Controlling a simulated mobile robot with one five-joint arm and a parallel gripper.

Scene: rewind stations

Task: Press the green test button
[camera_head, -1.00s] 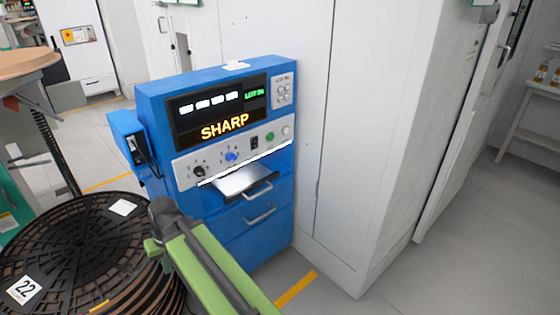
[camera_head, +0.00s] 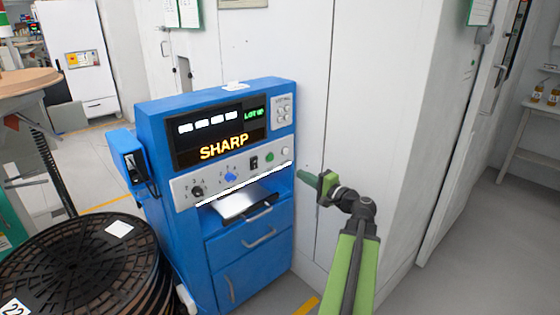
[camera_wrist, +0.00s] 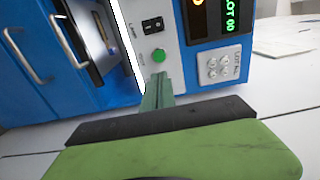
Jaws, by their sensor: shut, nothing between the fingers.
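The green test button (camera_head: 270,152) sits on the grey control strip (camera_head: 236,172) of the blue machine, right of a black switch. In the wrist view the green button (camera_wrist: 159,57) shows just beyond the fingertips. My gripper (camera_head: 302,176) is shut and empty, to the right of the machine and a little lower than the button in the head view. In the wrist view my gripper (camera_wrist: 157,84) points toward the button. A gap seems to lie between them, but its depth is hard to tell.
A black knob (camera_head: 197,192) and a blue knob (camera_head: 230,177) are left of the switch (camera_head: 254,162). A tray (camera_head: 245,203) juts out below the strip. A white cabinet (camera_head: 390,120) stands right of the machine. Black reels (camera_head: 85,265) are stacked at lower left.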

